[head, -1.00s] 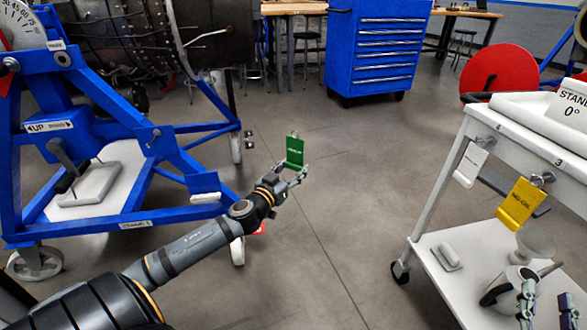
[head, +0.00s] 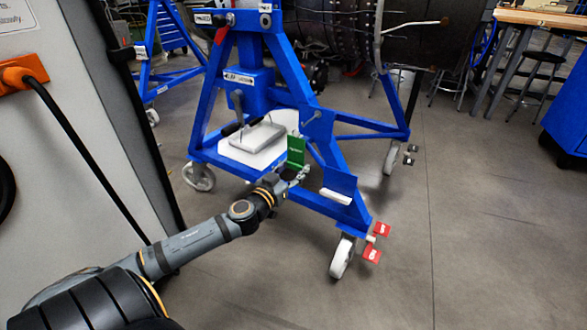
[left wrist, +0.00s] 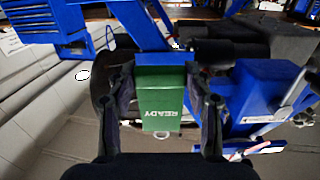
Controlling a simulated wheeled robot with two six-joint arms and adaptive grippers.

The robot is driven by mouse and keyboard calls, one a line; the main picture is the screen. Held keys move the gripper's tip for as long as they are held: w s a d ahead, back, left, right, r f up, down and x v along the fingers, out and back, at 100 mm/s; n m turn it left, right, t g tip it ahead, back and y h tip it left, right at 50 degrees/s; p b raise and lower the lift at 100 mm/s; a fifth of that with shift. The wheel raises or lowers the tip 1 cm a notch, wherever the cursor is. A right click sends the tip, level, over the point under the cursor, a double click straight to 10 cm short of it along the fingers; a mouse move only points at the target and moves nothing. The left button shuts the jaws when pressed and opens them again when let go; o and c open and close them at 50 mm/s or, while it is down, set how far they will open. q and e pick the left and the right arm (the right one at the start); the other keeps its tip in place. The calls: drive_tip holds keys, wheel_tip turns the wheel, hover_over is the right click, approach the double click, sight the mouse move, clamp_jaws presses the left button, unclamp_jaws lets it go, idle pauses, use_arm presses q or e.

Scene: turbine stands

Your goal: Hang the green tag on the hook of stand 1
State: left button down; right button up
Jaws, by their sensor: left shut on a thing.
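The green tag (head: 296,151) stands upright in my left gripper (head: 297,173), with a small loop at its top. In the left wrist view the green tag (left wrist: 161,97) lies between the two fingers of my left gripper (left wrist: 160,76) and reads READY, upside down. The blue stand (head: 232,117) is behind the tag in the head view; I cannot read its number. A small metal piece (head: 313,116) sticks out from its sloping leg, right of and above the tag; I cannot tell whether it is the hook. The tag looks apart from it. My right gripper is out of view.
A pale cabinet (head: 70,160) with an orange plug is at the left.

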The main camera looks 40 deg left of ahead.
sight(297, 164)
use_arm(q)
drive_tip(key=shift+w+a, duration=0.1)
drive_tip(key=shift+w, duration=0.15)
drive_tip(key=w, duration=0.2)
drive_tip(key=shift+w+r+p, duration=0.1)
drive_tip(key=shift+w+p, duration=0.2)
drive_tip(key=shift+w, duration=0.05)
drive_tip(key=shift+w+r+p, duration=0.1)
drive_tip(key=shift+w+p, duration=0.3)
drive_tip(key=shift+w+f, duration=0.2)
drive_tip(key=shift+w, duration=0.2)
drive_tip(key=shift+w, duration=0.1)
drive_tip(key=shift+w+p, duration=0.2)
drive_tip(key=shift+p, duration=0.3)
